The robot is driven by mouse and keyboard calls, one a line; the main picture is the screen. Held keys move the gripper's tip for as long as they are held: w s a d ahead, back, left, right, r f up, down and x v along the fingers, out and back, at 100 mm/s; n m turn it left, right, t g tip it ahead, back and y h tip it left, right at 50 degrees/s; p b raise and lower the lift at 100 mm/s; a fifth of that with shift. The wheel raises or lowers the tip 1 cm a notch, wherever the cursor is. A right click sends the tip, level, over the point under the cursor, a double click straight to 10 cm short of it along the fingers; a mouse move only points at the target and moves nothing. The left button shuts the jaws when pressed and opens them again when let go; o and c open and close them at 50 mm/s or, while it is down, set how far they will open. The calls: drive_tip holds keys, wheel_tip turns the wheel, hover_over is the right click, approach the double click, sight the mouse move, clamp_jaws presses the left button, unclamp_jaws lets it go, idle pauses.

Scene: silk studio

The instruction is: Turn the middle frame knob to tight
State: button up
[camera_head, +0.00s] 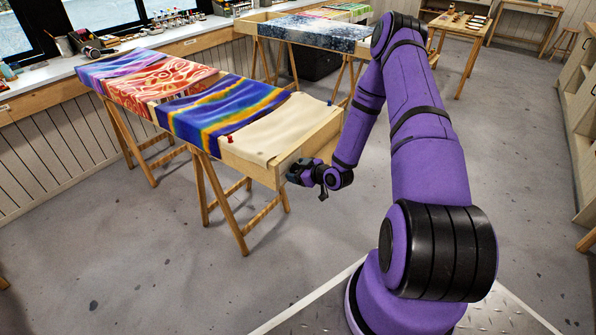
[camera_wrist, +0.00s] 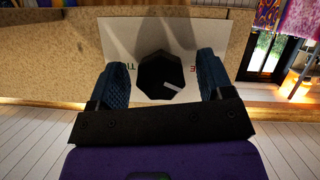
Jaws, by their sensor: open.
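The frame knob is a black faceted knob (camera_wrist: 160,76) with a pale pointer mark. It sits on a white label plate (camera_wrist: 195,38) on the wooden end of the frame. The pointer mark aims to the right and slightly down in the wrist view. My gripper (camera_wrist: 165,80) is open, with one blue finger on each side of the knob and a gap showing on both sides. In the head view my gripper (camera_head: 292,175) is at the near end of the stretching frame (camera_head: 312,145), and hides the knob.
Painted silks (camera_head: 215,105) and a plain cream cloth (camera_head: 280,128) lie stretched on the long frame. Wooden trestle legs (camera_head: 225,210) stand below it. Another frame with dark blue cloth (camera_head: 315,32) stands behind. The grey floor (camera_head: 130,260) in front is open.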

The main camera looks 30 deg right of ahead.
drive_tip(key=c, duration=0.9)
drive_tip(key=shift+c, duration=0.2)
